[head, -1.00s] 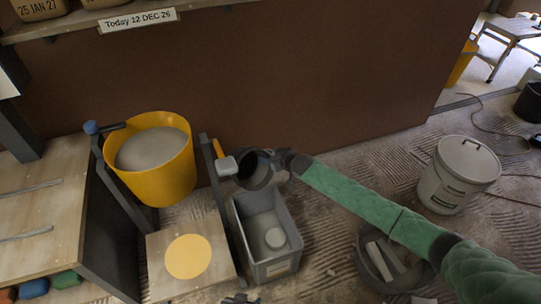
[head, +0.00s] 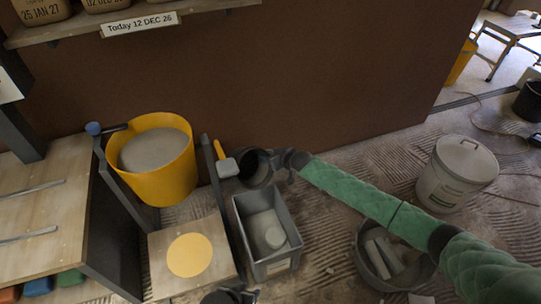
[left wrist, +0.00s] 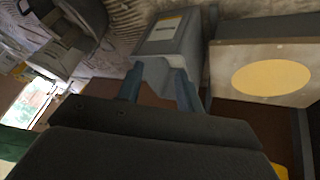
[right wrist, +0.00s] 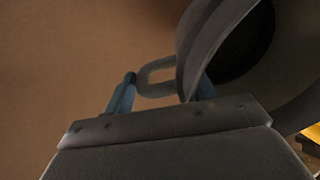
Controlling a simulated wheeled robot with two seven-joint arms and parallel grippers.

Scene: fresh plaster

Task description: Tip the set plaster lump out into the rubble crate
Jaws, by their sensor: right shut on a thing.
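The dark grey mixing pot (head: 254,169) is tilted on its side above the back end of the grey rubble crate (head: 296,247). My right gripper (head: 284,162) is shut on its loop handle, which shows between the fingers (right wrist: 168,84) in the right wrist view beside the pot (right wrist: 203,38). The pot's visible inside is dark. A pale round plaster lump (head: 274,238) lies inside the crate. My left gripper (head: 232,296) is low at the bottom edge of the head view. In the left wrist view its fingers (left wrist: 158,75) are apart and empty, with the crate (left wrist: 172,42) beyond.
An orange-handled scraper (head: 226,162) is by the dark post left of the pot. A yellow tub (head: 171,185) of grey material and a board with a yellow disc (head: 190,255) stand left. A round rubble tub (head: 368,281) and lidded white bucket (head: 451,180) stand right.

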